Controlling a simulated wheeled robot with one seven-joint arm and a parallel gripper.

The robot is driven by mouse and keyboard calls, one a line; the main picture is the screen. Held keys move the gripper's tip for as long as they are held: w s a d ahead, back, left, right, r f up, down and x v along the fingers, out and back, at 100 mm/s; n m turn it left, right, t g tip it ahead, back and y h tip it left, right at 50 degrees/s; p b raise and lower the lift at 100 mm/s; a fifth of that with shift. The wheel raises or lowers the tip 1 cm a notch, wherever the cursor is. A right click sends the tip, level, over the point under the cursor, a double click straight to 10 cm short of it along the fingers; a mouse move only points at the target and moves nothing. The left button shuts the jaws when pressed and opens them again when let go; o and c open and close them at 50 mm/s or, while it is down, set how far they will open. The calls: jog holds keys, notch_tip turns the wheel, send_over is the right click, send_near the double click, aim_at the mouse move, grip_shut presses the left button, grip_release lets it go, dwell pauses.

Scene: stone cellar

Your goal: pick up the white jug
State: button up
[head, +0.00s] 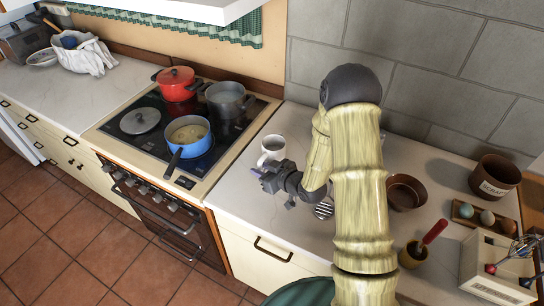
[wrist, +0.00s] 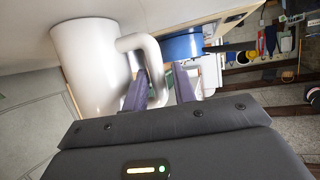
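The white jug (head: 272,146) stands upright on the pale counter (head: 240,195), to the right of the stove. In the wrist view the jug (wrist: 90,65) fills the upper left, with its looped handle (wrist: 152,46) toward the right. My gripper (head: 260,174) is beside the jug on its near side. In the wrist view my gripper (wrist: 161,75) is open. One finger shows by the handle's loop and the other to its right, so the handle appears between them. Whether either finger touches it I cannot tell.
On the stove (head: 160,110) are a blue pan (head: 188,137), a red pot (head: 176,84) and a grey pot (head: 228,98). Right of my arm stand a brown bowl (head: 406,191), a large brown pot (head: 494,176) and an egg holder (head: 482,218).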

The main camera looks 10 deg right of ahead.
jog(key=shift+w+a+f, duration=0.25)
jog(key=shift+w+a, duration=0.05)
jog(key=shift+w, duration=0.15)
jog(key=shift+w, duration=0.1)
jog(key=shift+c, duration=0.2)
jog(key=shift+r, duration=0.1)
grip_shut()
